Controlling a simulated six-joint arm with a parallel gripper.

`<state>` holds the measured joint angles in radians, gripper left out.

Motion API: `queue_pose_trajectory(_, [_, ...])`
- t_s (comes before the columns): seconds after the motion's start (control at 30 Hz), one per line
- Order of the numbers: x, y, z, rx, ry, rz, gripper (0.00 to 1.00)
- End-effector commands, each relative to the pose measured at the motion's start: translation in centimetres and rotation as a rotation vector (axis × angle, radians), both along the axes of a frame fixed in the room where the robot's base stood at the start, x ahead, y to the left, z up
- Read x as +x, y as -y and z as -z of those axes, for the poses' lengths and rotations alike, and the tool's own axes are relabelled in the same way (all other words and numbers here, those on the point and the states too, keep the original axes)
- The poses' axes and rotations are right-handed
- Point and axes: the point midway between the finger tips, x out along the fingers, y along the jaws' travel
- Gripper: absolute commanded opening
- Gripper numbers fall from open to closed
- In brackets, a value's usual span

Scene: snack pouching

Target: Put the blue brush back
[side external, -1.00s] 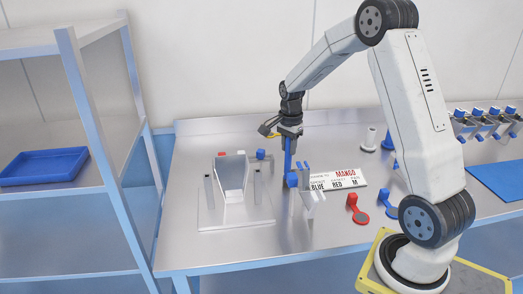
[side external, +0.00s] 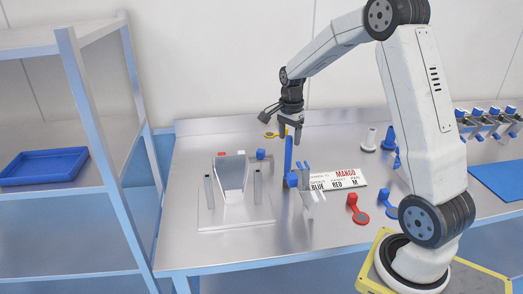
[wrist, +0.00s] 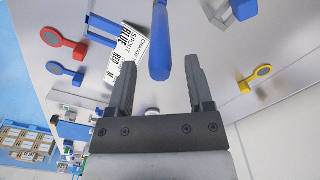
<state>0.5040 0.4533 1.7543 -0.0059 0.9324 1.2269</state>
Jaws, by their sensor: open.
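The blue brush (side external: 288,153) stands upright on the table, its long handle pointing up. Its lower end is at a blue block (side external: 291,180) beside a grey pronged stand (side external: 309,200); I cannot tell exactly how it is seated. My gripper (side external: 290,134) is open and empty just above the handle's top. In the wrist view, the blue handle (wrist: 161,40) lies between the lines of the two spread fingers (wrist: 160,65), with a gap to each finger.
A printed sign (side external: 343,179) lies right of the brush. Red (side external: 358,208), blue (side external: 411,214) and yellow (side external: 268,135) ring-ended pieces lie around. A metal fixture (side external: 232,180) stands left.

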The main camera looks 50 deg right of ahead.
Motion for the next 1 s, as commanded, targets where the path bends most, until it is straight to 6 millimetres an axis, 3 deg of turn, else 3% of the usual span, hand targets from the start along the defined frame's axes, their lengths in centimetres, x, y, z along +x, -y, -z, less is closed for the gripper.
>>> queue_pose_trajectory(0.3, [0.1, 0.0, -5.4, -0.003, 0.004, 0.000, 0.67])
queue_pose_trajectory(0.5, [0.1, 0.0, -7.5, -0.001, 0.002, 0.000, 0.67])
queue_pose_trajectory(1.0, [0.0, -0.1, -8.4, 0.000, 0.000, 0.000, 0.67])
